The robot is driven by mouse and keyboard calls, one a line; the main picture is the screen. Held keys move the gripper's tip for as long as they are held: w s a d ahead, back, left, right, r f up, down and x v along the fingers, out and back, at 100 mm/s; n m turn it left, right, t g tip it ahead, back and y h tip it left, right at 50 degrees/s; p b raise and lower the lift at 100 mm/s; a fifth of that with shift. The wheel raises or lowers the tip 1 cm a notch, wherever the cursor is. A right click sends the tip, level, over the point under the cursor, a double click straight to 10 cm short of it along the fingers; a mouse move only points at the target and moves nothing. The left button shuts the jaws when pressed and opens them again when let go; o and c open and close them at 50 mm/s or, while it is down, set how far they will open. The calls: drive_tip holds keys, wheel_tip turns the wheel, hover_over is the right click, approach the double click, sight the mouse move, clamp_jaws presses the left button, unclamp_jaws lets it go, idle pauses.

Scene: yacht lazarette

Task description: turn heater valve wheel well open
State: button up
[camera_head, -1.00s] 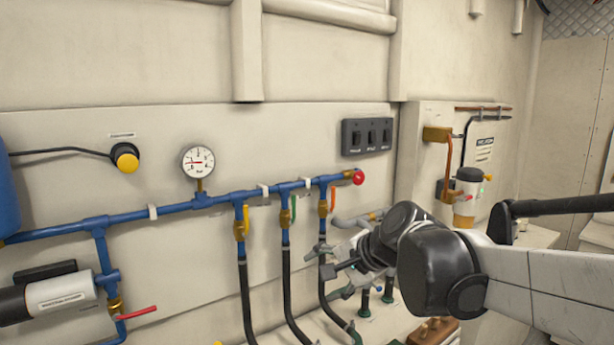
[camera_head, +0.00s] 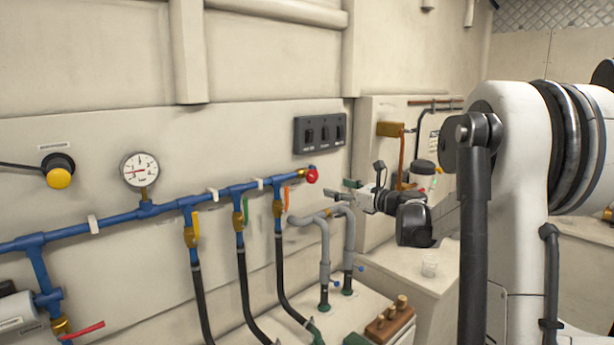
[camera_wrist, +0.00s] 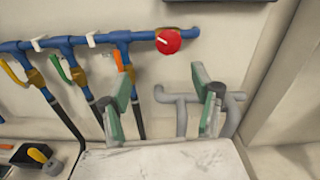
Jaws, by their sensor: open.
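A red wheel (camera_head: 312,175) sits at the right end of the blue pipe manifold (camera_head: 160,208) on the wall. It also shows in the wrist view (camera_wrist: 168,41), top centre, with a pale mark on its face. My gripper (camera_head: 343,189) is just right of the wheel in the head view, at nearly the same height. In the wrist view my gripper (camera_wrist: 160,85) has its two green-padded fingers spread wide, with nothing between them. The wheel appears above and between the fingertips, apart from them. No label on the wheel is readable.
Grey bent pipes (camera_head: 324,250) rise below the gripper. Orange, green and yellow handles hang left of the wheel, over black hoses. A dark switch panel (camera_head: 320,132) is above it.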

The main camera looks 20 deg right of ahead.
sight(314, 178)
drive_tip(key=shift+m, duration=0.3)
drive_tip(key=p+x, duration=0.1)
drive_tip(key=x, duration=0.3)
drive_tip(key=d+x, duration=0.1)
drive_tip(key=x, duration=0.4)
drive_tip(key=p+x, duration=0.1)
drive_tip(key=x, duration=0.3)
drive_tip(key=shift+w+d+r+p, duration=0.25)
drive_tip(key=shift+w+p, duration=0.1)
drive_tip(key=shift+w, duration=0.25)
drive_tip(key=c, duration=1.2)
